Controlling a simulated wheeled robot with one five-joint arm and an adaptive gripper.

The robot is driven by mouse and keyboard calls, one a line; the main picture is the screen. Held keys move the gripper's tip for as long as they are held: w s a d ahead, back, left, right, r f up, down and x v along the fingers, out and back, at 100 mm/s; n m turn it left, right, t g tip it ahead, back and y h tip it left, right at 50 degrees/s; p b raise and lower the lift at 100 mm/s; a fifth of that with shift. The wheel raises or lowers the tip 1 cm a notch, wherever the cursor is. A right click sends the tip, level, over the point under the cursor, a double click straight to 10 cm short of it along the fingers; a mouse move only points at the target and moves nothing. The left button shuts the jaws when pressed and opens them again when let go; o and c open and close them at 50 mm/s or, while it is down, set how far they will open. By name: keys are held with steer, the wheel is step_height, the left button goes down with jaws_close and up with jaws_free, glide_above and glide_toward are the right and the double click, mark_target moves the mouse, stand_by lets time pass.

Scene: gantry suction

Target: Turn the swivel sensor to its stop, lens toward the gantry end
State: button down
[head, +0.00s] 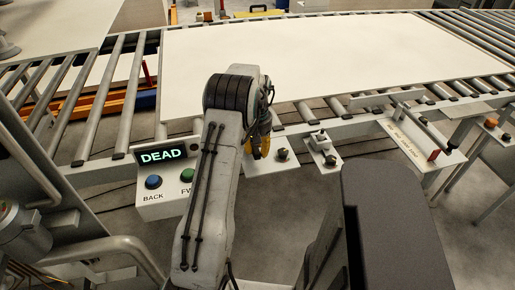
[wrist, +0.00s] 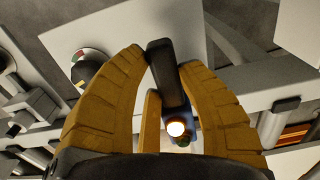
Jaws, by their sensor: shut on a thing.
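My gripper (wrist: 165,75) has yellow ribbed fingers, closed on either side of a dark bar-shaped body, which looks like the swivel sensor (wrist: 166,72). The bar stands over a pale plate, slanting a little in the wrist view. A small glowing round spot (wrist: 176,128) with blue beside it shows just below the bar; I cannot tell whether it is the lens. In the head view my gripper (head: 262,146) is by the front rail of the roller conveyor. My arm and fingers hide the sensor there, so its lens direction is unclear.
A control box (head: 160,178) reading DEAD, with BACK and FWD buttons, stands left of my arm. A black knob (head: 282,155) is close right of my gripper. A small bracketed device (head: 322,142) stands farther right. A large white sheet (head: 320,60) lies on the rollers.

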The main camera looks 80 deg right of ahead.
steer(key=n, duration=0.1)
steer(key=s+n, duration=0.1)
steer(key=shift+s+d+n+p, duration=0.1)
steer(key=shift+d+n+p, duration=0.2)
steer(key=shift+d+p, duration=0.1)
steer(key=shift+s+d+f+n+p, duration=0.1)
steer(key=shift+s+d+n+p, duration=0.15)
steer(key=shift+n, duration=0.55)
steer(key=shift+s+d+n+p, duration=0.15)
steer(key=shift+s+d+n, duration=0.2)
steer(key=shift+n, duration=0.45)
steer(key=c, duration=1.1)
jaws_free()
steer(key=shift+d, duration=0.1)
step_height(320, 180, up, 12)
steer(key=shift+r, duration=0.1)
